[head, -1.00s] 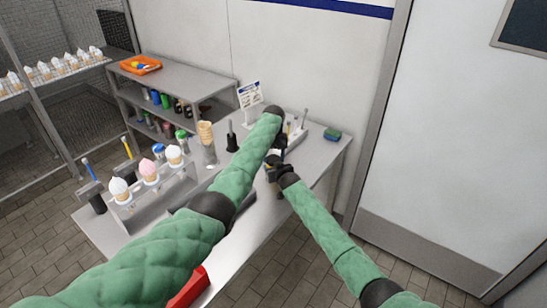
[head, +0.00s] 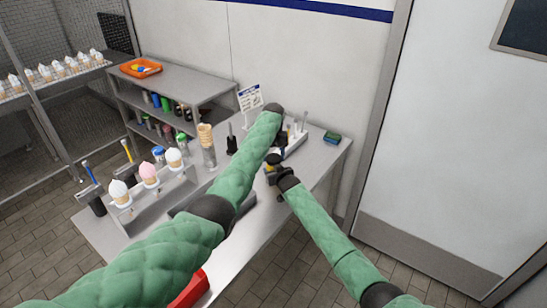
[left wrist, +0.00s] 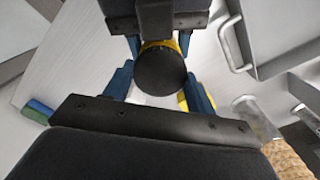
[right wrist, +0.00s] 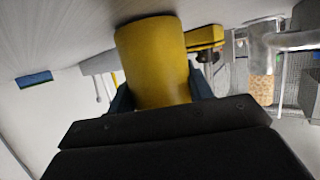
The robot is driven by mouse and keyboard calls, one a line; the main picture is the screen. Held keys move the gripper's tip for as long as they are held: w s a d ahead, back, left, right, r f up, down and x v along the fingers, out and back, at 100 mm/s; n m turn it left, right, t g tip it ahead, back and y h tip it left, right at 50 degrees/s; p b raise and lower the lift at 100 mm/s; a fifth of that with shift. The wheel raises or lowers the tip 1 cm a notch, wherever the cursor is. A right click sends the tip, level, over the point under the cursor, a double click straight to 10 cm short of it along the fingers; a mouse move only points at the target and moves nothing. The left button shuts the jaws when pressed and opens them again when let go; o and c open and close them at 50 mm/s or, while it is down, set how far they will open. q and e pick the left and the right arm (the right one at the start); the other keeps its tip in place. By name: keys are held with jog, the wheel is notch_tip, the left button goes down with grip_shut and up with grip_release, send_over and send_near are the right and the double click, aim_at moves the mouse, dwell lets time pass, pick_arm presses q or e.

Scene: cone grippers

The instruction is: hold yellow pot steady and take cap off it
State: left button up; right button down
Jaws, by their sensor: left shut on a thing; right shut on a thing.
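The yellow pot (right wrist: 155,62) is held between the blue fingers of my right gripper (right wrist: 160,98), and it fills the middle of the right wrist view. A round black cap (left wrist: 160,70) sits over the pot in the left wrist view, with only a sliver of yellow (left wrist: 185,42) beside it. My left gripper (left wrist: 160,88) has its blue fingers on both sides of the cap and is shut on it. In the head view the pot (head: 269,168) is small, and my left forearm partly hides the place. I cannot tell whether the cap still touches the pot.
A rack (head: 150,193) with ice-cream cones stands at the table's left, near a stack of empty cones (head: 206,136). A green-and-blue block (head: 332,137) lies near the table's far right corner. An orange tray (head: 141,67) sits on the shelf behind.

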aim_at(274, 157)
pick_arm(q)
jog(key=shift+r, duration=2)
pick_arm(e)
jog(key=c, duration=0.5)
grip_release()
